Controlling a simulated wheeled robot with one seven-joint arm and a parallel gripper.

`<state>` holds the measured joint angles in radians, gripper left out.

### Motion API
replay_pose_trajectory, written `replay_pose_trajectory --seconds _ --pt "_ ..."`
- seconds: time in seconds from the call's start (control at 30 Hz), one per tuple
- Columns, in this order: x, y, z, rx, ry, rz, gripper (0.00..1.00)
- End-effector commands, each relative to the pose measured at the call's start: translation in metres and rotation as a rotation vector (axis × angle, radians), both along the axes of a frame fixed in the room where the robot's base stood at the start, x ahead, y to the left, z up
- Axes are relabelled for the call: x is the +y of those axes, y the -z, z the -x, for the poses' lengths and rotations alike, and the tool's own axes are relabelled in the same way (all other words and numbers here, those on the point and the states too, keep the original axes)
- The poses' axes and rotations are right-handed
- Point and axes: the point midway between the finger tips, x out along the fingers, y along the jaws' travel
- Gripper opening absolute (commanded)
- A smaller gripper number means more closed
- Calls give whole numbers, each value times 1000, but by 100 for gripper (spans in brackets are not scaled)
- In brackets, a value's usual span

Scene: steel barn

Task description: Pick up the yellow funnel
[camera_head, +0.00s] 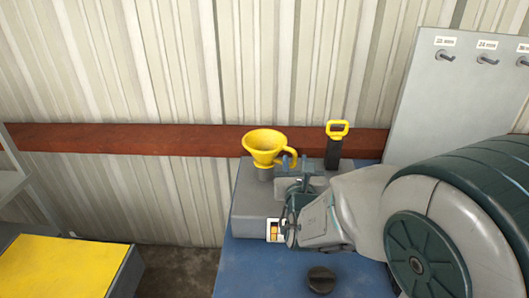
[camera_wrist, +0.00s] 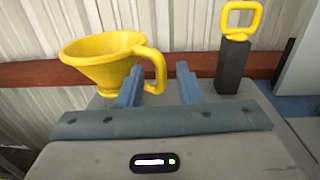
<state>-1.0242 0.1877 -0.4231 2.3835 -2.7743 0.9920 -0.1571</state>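The yellow funnel (camera_head: 264,143) stands upright, mouth up, on a grey block at the back of the blue bench, with its handle on the right side. In the wrist view the funnel (camera_wrist: 100,62) is at the left, and its handle passes behind the left finger. My gripper (camera_head: 292,165) is at the funnel's right, near the handle. In the wrist view my gripper (camera_wrist: 160,85) is open, with a clear gap between the fingers and nothing held. I cannot tell whether the left finger touches the handle. The funnel's lower end is partly hidden in the wrist view.
A black tool with a yellow loop handle (camera_head: 335,143) stands right of the funnel. A grey pegboard (camera_head: 455,95) with hooks is at the right. A black knob (camera_head: 321,280) sits on the blue bench (camera_head: 250,270). A yellow-topped surface (camera_head: 65,268) is lower left.

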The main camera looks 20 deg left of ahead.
Motion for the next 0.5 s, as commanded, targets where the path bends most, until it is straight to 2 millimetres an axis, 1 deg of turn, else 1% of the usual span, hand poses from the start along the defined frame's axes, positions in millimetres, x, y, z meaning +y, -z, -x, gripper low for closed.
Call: replay_pose_trajectory --seconds 0.1,0.2,0.33,0.5 --pt "5 1 -14 -1 1 2 32" --pt "7 1 -23 -1 1 2 32" --pt "9 2 -28 0 1 0 32" --pt "9 2 -29 0 0 -1 32"
